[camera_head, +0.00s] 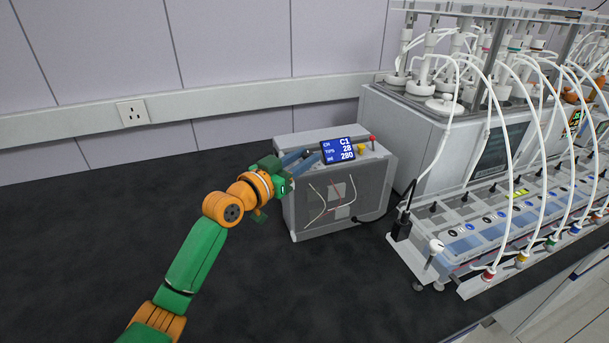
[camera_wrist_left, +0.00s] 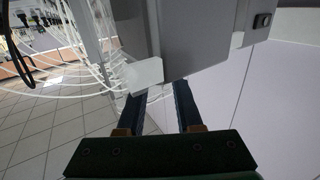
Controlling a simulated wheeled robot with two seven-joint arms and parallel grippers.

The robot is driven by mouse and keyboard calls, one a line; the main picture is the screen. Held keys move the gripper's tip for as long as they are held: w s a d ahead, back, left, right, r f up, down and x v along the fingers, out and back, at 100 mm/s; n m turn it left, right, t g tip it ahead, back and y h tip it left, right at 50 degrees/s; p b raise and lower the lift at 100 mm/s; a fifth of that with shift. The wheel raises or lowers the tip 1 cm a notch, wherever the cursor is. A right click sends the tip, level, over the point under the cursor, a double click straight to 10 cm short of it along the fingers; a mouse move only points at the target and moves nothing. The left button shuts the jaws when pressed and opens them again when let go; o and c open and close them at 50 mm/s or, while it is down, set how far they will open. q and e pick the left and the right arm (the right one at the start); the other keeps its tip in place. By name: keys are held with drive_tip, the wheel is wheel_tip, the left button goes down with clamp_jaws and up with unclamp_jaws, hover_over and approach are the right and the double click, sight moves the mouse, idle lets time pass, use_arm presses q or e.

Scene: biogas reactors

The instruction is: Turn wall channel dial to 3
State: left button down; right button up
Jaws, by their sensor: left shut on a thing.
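The grey control box (camera_head: 350,195) stands on the dark bench in the head view. Its blue display (camera_head: 338,150) reads C1, 28 and 280. My left gripper (camera_head: 307,158) reaches over the box's top left, its blue fingers beside the display. The fingers are shut on the dial, which they hide in the head view. In the left wrist view, the fingers (camera_wrist_left: 158,90) stand some way apart, their tips at the grey casing (camera_wrist_left: 195,38) and a pale block. The dial's setting cannot be read. My right gripper is out of view.
A red knob (camera_head: 373,139) and a yellow knob (camera_head: 362,149) sit right of the display. Wires cross the box's front. A large reactor unit (camera_head: 415,125) with many white tubes stands at the right. The bench (camera_head: 90,240) is clear on the left.

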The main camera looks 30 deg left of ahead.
use_arm(q)
drive_tip(key=m+h+b, duration=0.1)
drive_tip(key=b, duration=0.1)
drive_tip(key=m+h+b, duration=0.1)
drive_tip(key=b, duration=0.1)
drive_tip(key=f+g+h+b, duration=0.1)
drive_tip(key=h+b, duration=0.1)
drive_tip(key=shift+a+m, duration=0.3)
drive_tip(key=shift+m, duration=0.1)
drive_tip(key=shift+w+r+m+g+h+b, duration=0.1)
drive_tip(key=shift+r+m+g+h+b, duration=0.25)
drive_tip(key=shift+h, duration=0.35)
drive_tip(key=shift+r+m+g+h, duration=0.25)
drive_tip(key=shift+m+g+h, duration=0.35)
drive_tip(key=shift+h, duration=0.2)
drive_tip(key=shift+w+a+m+g+h+p, duration=0.1)
drive_tip(key=shift+m+g+h+p, duration=0.7)
drive_tip(key=shift+m+h, duration=0.1)
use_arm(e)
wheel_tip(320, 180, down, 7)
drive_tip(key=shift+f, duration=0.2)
use_arm(q)
drive_tip(key=shift+f+h, duration=0.1)
drive_tip(key=shift+h, duration=0.2)
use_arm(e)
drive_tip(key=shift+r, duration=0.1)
